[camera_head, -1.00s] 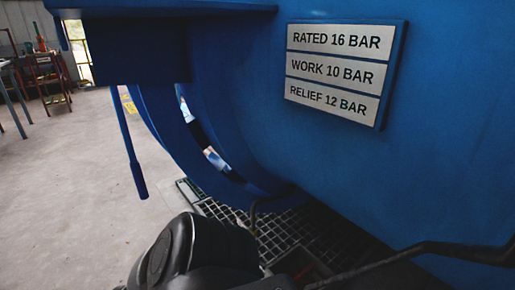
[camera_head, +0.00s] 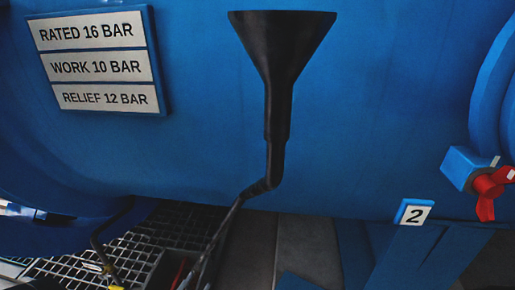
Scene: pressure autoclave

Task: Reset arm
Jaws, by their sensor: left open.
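Neither of my grippers can be made out in the head view. No arm link of mine shows clearly either. The blue autoclave vessel (camera_head: 380,110) fills most of the view. A black funnel (camera_head: 282,50) stands upright in front of it. The funnel's thin stem bends down to the lower left, towards the grating.
A rating plate (camera_head: 98,62) is on the vessel at upper left. A metal grating (camera_head: 70,268) lies below it. A red-handled blue valve (camera_head: 485,185) is at right, above a plate marked 2 (camera_head: 413,212) on a blue support. A bent dark pipe (camera_head: 97,240) is at lower left.

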